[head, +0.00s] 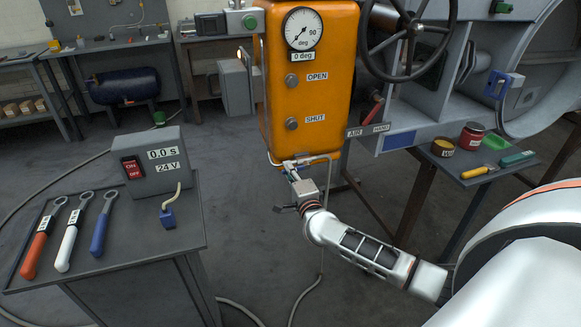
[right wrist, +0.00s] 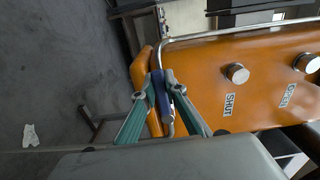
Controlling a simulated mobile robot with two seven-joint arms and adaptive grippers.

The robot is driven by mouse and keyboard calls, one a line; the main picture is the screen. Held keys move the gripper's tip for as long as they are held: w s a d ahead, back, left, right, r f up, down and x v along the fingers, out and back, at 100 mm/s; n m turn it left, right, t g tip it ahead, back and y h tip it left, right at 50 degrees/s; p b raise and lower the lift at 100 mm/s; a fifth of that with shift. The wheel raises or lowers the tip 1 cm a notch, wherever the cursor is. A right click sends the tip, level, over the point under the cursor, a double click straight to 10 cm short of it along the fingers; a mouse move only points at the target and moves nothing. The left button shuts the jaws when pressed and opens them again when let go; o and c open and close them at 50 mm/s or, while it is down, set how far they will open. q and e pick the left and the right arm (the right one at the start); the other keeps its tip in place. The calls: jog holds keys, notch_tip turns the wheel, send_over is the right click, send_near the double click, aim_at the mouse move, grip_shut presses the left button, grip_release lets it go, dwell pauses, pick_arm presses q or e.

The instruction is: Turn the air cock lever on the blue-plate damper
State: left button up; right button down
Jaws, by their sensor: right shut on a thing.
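The orange actuator box (head: 308,105) carries a dial (head: 303,29), a "0 deg" tag and OPEN and SHUT buttons. A blue plate (head: 398,142) shows on the grey damper housing to its right. My right gripper (head: 291,166) is at the lower edge of the box, beside a thin bent pipe (head: 328,162). In the right wrist view its two fingers (right wrist: 162,82) are shut on a narrow blue lever (right wrist: 162,102), next to the orange box (right wrist: 230,85). The gripper hides most of the cock body. My left gripper is out of view.
A bench at left holds a grey "0.0 s" power box (head: 155,162), several ring-ended tools (head: 70,235) and a blue plug (head: 168,217). AIR and HAND labels (head: 367,131) and a handwheel (head: 408,35) are right of the box. Cans and tools lie on a right shelf.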

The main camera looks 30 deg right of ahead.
jog(key=c, duration=2)
grip_release()
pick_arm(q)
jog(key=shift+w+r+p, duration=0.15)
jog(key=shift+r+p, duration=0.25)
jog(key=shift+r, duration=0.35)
pick_arm(e)
jog(key=shift+v, duration=1)
